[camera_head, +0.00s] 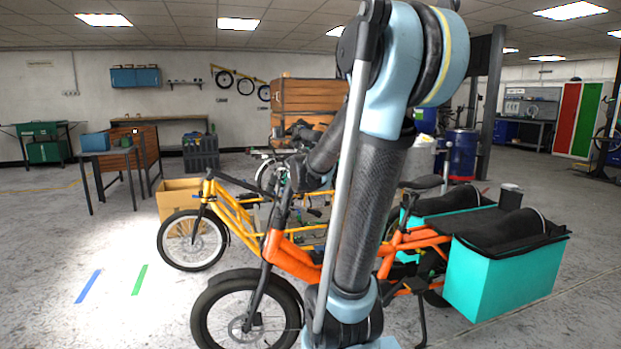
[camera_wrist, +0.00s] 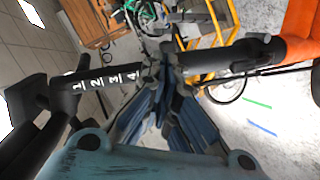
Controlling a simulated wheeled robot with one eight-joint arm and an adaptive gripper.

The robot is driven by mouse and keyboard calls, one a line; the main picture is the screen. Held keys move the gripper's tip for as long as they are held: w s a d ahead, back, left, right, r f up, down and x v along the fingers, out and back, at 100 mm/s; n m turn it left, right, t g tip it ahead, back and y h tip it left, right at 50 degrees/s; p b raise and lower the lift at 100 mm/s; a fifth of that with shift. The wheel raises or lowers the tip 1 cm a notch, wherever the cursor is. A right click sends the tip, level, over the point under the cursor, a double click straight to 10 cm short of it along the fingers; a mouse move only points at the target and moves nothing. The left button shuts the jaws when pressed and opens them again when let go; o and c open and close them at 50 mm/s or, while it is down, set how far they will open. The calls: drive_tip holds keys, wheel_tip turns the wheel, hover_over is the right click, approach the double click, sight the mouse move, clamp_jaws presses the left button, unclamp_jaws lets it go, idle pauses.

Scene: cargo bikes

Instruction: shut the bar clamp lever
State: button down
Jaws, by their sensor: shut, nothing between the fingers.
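The orange cargo bike (camera_head: 292,258) stands in front of me, partly hidden by my arm. In the wrist view its orange frame (camera_wrist: 300,42) is at the upper right. A black bar marked 1 to 4 (camera_wrist: 105,78) comes in from the left, and another black bar (camera_wrist: 215,62) runs to the right. My gripper (camera_wrist: 166,70) is shut and empty, its fingertips close to where these bars converge. I cannot tell whether they touch. I cannot make out the clamp lever or its position with certainty. In the head view, the gripper is hard to separate from the dark bike parts.
A yellow bike (camera_head: 193,240) stands just behind the orange one. Teal cargo boxes (camera_head: 505,275) are at the right rear. A cardboard box (camera_head: 178,196) is behind the yellow bike's front wheel. The floor at the left is open, with blue (camera_head: 88,286) and green (camera_head: 139,280) tape strips.

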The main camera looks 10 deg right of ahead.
drive_tip(key=shift+s+d+r, duration=1.3)
drive_tip(key=shift+s+d, duration=0.75)
drive_tip(key=shift+s, duration=3.35)
drive_tip(key=s+a+f+m+g, duration=0.2)
drive_tip(key=s+f+m+g, duration=0.1)
drive_tip(key=s+f, duration=0.4)
drive_tip(key=s+a+f+m+g+y, duration=0.1)
drive_tip(key=s+a+f+m+g, duration=0.1)
drive_tip(key=s+f, duration=0.6)
drive_tip(key=s+a+f+m+g+y, duration=0.1)
drive_tip(key=s+f+m+g, duration=0.3)
drive_tip(key=s, duration=0.8)
wheel_tip(320, 180, down, 4)
drive_tip(key=shift+s+a+f+g, duration=0.15)
drive_tip(key=shift+s+a+g, duration=0.2)
drive_tip(key=shift+g, duration=0.85)
drive_tip(key=shift+w, duration=0.1)
